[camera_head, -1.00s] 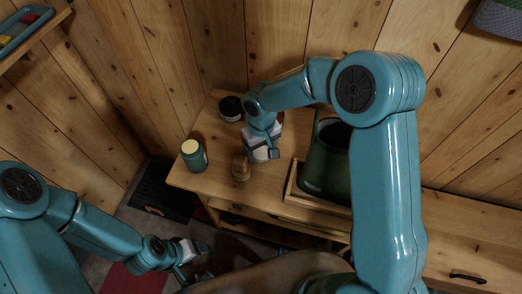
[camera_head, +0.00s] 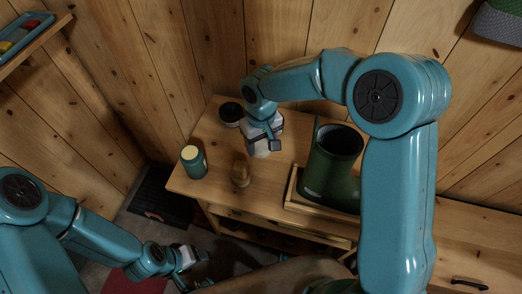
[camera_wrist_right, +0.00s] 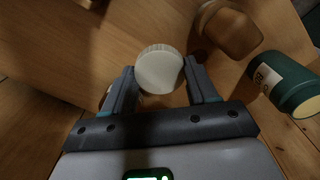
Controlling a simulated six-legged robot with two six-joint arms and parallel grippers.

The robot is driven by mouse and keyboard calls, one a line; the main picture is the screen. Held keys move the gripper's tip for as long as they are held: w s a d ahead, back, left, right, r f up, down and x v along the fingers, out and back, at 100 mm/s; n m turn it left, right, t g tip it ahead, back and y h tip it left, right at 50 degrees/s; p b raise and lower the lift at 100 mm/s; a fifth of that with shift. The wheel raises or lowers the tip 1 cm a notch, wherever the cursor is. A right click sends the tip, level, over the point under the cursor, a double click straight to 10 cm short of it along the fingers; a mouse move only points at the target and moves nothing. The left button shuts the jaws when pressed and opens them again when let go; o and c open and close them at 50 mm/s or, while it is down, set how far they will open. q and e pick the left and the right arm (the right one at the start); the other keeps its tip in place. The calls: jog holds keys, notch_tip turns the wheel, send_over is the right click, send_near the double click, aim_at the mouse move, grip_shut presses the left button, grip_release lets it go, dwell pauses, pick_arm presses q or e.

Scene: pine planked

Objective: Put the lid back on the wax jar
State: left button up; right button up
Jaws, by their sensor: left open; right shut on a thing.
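A small brown jar (camera_head: 240,174), which looks like the wax jar, stands upright on the wooden cabinet top. It also shows in the right wrist view (camera_wrist_right: 228,30), at the upper right. My right gripper (camera_head: 263,149) is shut on a round white lid with a ribbed edge (camera_wrist_right: 160,70). The lid (camera_head: 260,152) is behind and to the right of the brown jar, apart from it. I cannot tell its exact height above the top. My left gripper (camera_head: 194,269) is open and empty, low in front of the cabinet.
A teal jar with a cream top (camera_head: 193,162) stands left of the brown jar. A black round tin (camera_head: 231,112) stands behind. A green boot (camera_head: 332,160) stands in a wooden tray (camera_head: 292,192) on the right. Bare cabinet top lies between them.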

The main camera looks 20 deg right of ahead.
aim_at(261, 146)
notch_tip(261, 146, up, 14)
jog(key=shift+r, duration=0.1)
